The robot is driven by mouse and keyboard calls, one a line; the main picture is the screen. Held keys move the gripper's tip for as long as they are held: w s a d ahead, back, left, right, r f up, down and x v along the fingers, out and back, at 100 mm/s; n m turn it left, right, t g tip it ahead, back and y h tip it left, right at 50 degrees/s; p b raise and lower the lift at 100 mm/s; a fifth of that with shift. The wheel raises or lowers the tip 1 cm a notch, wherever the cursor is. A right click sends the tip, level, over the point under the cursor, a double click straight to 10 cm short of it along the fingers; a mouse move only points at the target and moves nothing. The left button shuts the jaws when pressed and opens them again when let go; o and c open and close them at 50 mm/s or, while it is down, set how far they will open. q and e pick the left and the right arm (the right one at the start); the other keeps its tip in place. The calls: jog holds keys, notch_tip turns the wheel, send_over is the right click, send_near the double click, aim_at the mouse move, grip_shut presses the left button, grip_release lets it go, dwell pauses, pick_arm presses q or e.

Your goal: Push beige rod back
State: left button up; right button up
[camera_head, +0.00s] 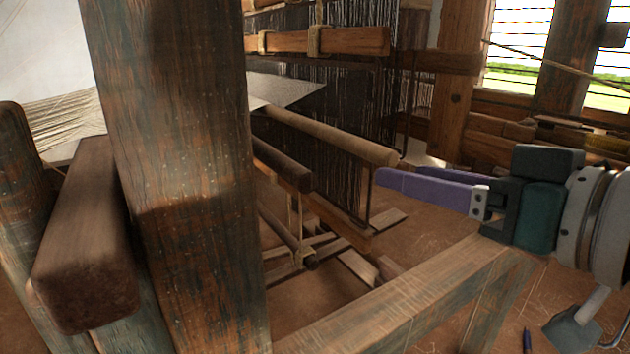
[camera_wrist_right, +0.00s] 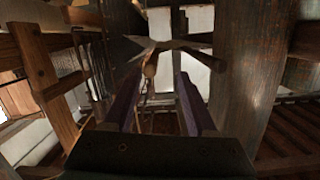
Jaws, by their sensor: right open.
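The beige rod (camera_head: 335,137) is a long round bar low in the loom, slanting from the back left toward the right, where its near end shows. My right gripper (camera_head: 395,175), with purple fingers, is just right of that end and a little lower, pointing left. It is open and empty. In the right wrist view my gripper (camera_wrist_right: 160,78) has its fingers apart, and a tan rod end (camera_wrist_right: 150,66), which looks like the beige rod, shows beyond the gap near the left finger. I see no clear contact. My left gripper is not in view.
A darker brown rod (camera_head: 283,165) lies left of and below the beige one. Dark warp threads (camera_head: 350,185) hang beneath. A thick wooden post (camera_head: 180,180) blocks the left, and a wooden rail (camera_head: 400,300) crosses in front. Bare floor (camera_head: 430,215) shows below the gripper.

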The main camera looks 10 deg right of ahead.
aim_at(359, 138)
jog(key=w+t+b, duration=0.1)
jog(key=w+d+t+b, duration=0.1)
jog(key=b, duration=0.1)
jog(key=shift+f+y, duration=0.2)
jog(key=shift+y, duration=0.2)
jog(key=shift+w+a+r, duration=0.1)
jog(key=shift+w+r, duration=0.15)
jog(key=shift+w, duration=0.25)
jog(key=x, duration=0.8)
jog(key=shift+w+a+f+b, duration=0.1)
jog(key=shift+w+a+b, duration=0.05)
jog(key=shift+w+b, duration=0.2)
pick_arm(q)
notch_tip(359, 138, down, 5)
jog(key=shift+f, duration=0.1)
pick_arm(e)
grip_shut()
